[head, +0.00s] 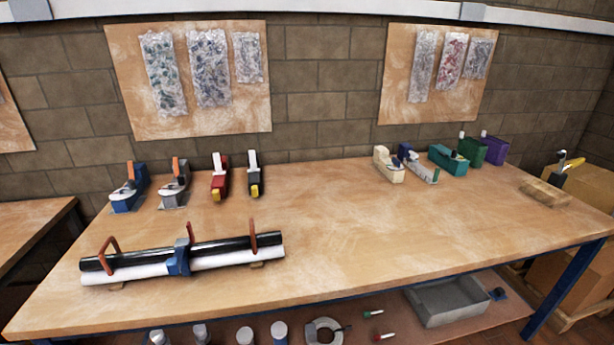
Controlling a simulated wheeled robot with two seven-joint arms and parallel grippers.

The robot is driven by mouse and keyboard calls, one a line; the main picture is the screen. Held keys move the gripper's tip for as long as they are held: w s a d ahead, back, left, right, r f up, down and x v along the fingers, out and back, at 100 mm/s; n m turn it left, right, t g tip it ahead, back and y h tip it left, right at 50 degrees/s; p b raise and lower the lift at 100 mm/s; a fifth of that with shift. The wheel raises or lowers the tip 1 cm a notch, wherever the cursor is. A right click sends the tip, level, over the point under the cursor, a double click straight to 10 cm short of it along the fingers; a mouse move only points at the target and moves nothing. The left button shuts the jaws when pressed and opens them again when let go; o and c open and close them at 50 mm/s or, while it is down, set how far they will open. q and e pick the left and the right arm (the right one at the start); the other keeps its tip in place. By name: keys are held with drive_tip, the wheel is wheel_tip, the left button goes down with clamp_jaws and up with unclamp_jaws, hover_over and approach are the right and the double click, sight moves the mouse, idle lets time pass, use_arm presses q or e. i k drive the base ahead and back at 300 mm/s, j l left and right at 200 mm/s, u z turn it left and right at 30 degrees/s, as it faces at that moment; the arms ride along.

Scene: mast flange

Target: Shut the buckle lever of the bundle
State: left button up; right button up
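The bundle lies on the left front part of the wooden workbench. It is a black tube (150,257) lying along a white tube (225,261). A blue buckle (179,262) sits around the middle of the bundle. A red lever (190,232) stands up at the buckle, raised from the tubes. Red hoops rise at the left (108,246) and right (254,238) ends. Neither of my grippers shows in the head view.
Tape dispensers and tools, one blue (127,197) and one red (219,184), stand behind the bundle. More devices, including a teal one (448,159), stand at the back right. A wooden block (545,192) lies at the right edge. The middle of the workbench (330,235) is clear.

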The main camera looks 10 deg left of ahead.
sight(191, 236)
drive_tip(key=j+u, duration=0.15)
drive_tip(key=j, duration=1.6)
